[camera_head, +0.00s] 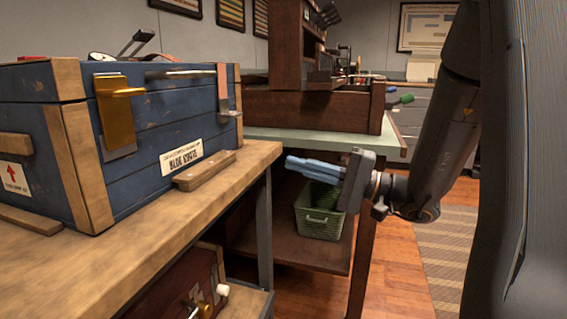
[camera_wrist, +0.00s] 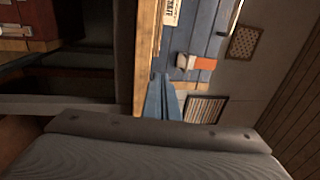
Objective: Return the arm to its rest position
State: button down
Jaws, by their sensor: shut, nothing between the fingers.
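My gripper (camera_head: 311,168) shows in the head view right of centre, at the end of my dark arm. Its blue fingers are shut together and empty, pointing left toward the wooden workbench. It is in the air, apart from the bench and the blue crate. In the wrist view the shut blue fingers (camera_wrist: 162,98) reach up from the gripper body, with the blue crate (camera_wrist: 203,40) beyond them. My arm is bent, its upper link rising to the upper right of the head view.
The blue wooden crate (camera_head: 150,130) stands on the workbench (camera_head: 130,255) at left. A green-topped table (camera_head: 300,139) with wooden shelving is behind the gripper. A green basket (camera_head: 319,212) sits on its lower shelf. Open floor (camera_head: 395,275) and a striped rug (camera_head: 450,255) lie at right.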

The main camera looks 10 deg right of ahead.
jog(key=s+a+f+n+g+h, duration=0.1)
jog(key=s+a+f+g+h, duration=0.3)
jog(key=s+f, duration=0.35)
jog(key=s+a+f+n+g+h, duration=0.1)
jog(key=s+a+f+g+h, duration=0.1)
jog(key=s+a+f+g, duration=0.5)
jog(key=s+d+f+n+h, duration=0.1)
jog(key=s+d+f+h, duration=0.1)
jog(key=d+f+h, duration=0.45)
jog(key=w+d+f+n+t+h, duration=0.2)
jog(key=w+d+f+n+h, duration=0.15)
jog(key=d, duration=0.35)
jog(key=s+a+r+n+g, duration=0.1)
jog(key=s+a+r+n, duration=0.2)
jog(key=s+a, duration=0.6)
jog(key=s+a+r+n, duration=0.3)
jog(key=s+a, duration=0.2)
jog(key=a, duration=0.7)
jog(key=d+r+m+p, duration=0.3)
jog(key=d+r+p, duration=0.7)
jog(key=r+p, duration=0.3)
jog(key=d+r+m+h+p, duration=0.1)
jog(key=d+r+m+p, duration=0.2)
jog(key=d+r+p, duration=0.7)
notch_tip(320, 180, up, 3)
jog(key=p, duration=0.9)
jog(key=shift+d+r, duration=0.2)
jog(key=shift+d, duration=0.1)
